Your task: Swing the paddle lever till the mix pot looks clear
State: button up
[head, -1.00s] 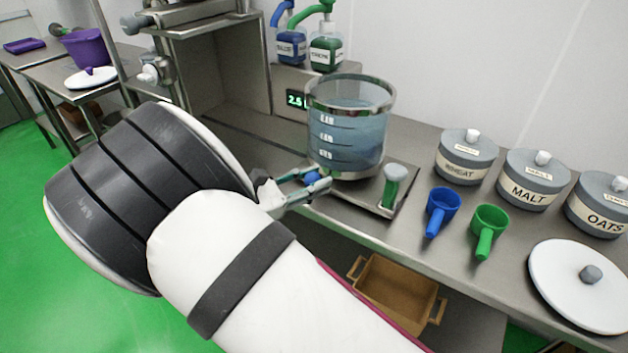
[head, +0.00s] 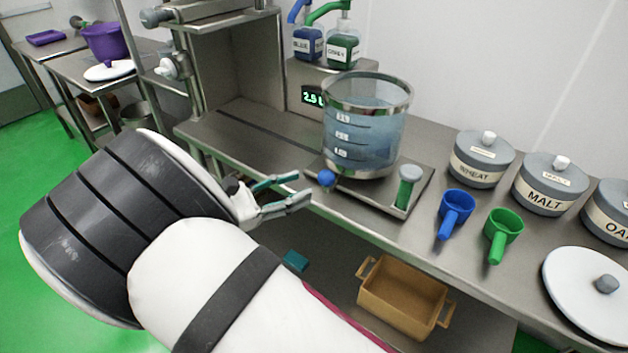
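The mix pot (head: 362,135) is a clear, metal-rimmed vessel with volume marks, holding a bluish, see-through liquid. It stands on a metal base plate (head: 385,193) on the bench. A blue ball knob (head: 326,178) sits at the base's front left; it may be the paddle lever's end, but its shaft is hidden. A green handle with a grey top (head: 408,187) stands at the base's right. My gripper (head: 303,187) is left of the blue knob, in front of the bench edge. Its fingers are apart, with nothing seen between them.
A green display (head: 313,97) and blue (head: 307,42) and green (head: 342,47) pump bottles are behind the pot. Blue (head: 455,208) and green (head: 502,230) scoops, lidded canisters (head: 482,158) and a white lid (head: 590,290) are to the right. A brown crate (head: 402,297) is below.

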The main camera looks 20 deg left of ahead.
jog(key=shift+v, duration=2.25)
jog(key=d+r+m+g+y+p, duration=0.2)
jog(key=d+r+m+g, duration=0.45)
jog(key=d, duration=0.75)
jog(key=d+r+m+g+y+p, duration=0.15)
jog(key=d+r+m+g, duration=0.5)
jog(key=d, duration=0.65)
jog(key=s+d+r+m+t+y+p, duration=0.1)
jog(key=s+d+r+m+y, duration=0.2)
jog(key=s, duration=0.4)
jog(key=s+d+r+m+t+y+p, duration=0.1)
jog(key=s+d+r+m+t+y, duration=0.1)
jog(key=s+d, duration=0.4)
jog(key=s+d+r+m+t+y+p, duration=0.1)
jog(key=s+d+r+m+y, duration=0.2)
jog(key=s+m, duration=0.3)
jog(key=shift+s+d+r+m+t+y, duration=0.3)
jog(key=shift+s+d+r+y, duration=0.1)
jog(key=shift+s+d+y, duration=0.45)
